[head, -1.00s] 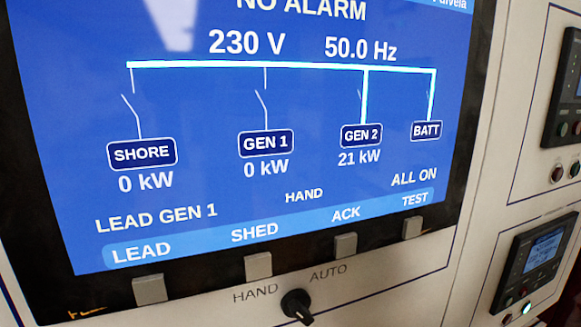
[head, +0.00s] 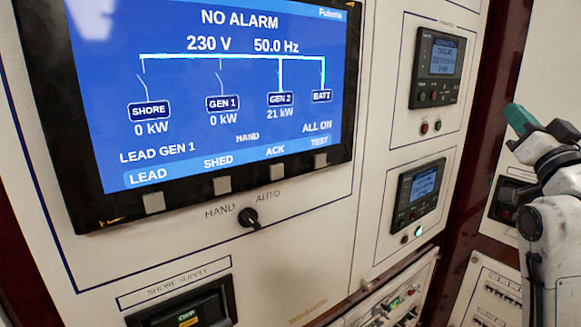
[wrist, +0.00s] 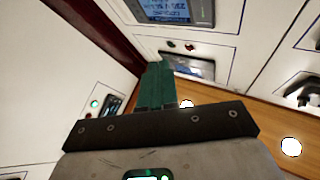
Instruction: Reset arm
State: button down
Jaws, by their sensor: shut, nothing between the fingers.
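My gripper (head: 541,122) is at the right edge of the head view, raised in front of the panel, with dark green fingers. In the wrist view my gripper (wrist: 154,70) has its green fingers together with nothing between them. My white and grey arm rises below it in the head view. Neither finger appears to touch the panel, though the distance to it is hard to judge.
A large blue screen (head: 210,90) reads NO ALARM, with grey buttons beneath it and a HAND/AUTO knob (head: 248,217). Two small controllers, upper (head: 440,68) and lower (head: 418,195), sit to its right. A shore supply breaker (head: 185,308) is below.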

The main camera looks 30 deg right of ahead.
jog(key=w+a+f+n+g+y, duration=0.1)
jog(key=w+a+f+g+y, duration=0.35)
jog(key=f, duration=0.75)
jog(key=w+a+f+n+g+y, duration=0.1)
jog(key=a+f+y, duration=0.1)
jog(key=a+f, duration=0.85)
jog(key=w+a+f+n+g+y, duration=0.1)
jog(key=w+a+f+g+y, duration=0.2)
jog(key=f, duration=1.1)
jog(key=s+a+f+n+g+y, duration=0.1)
jog(key=s+a+f+g, duration=0.1)
jog(key=s+a+f, duration=0.3)
jog(key=s+a+f+n+g+y, duration=0.1)
jog(key=s+a+f+g, duration=0.15)
jog(key=a+f, duration=0.4)
jog(key=s+a+f+n+g, duration=0.2)
jog(key=s+f, duration=0.3)
jog(key=s, duration=0.3)
jog(key=s+a+f+n+g+y, duration=0.1)
jog(key=s+a+f+g, duration=0.1)
jog(key=s+f, duration=0.3)
jog(key=s+g, duration=0.1)
jog(key=s, duration=0.2)
jog(key=shift+s+a+f+n+g, duration=0.2)
jog(key=shift+a+n+g, duration=0.1)
jog(key=shift+a+n, duration=0.1)
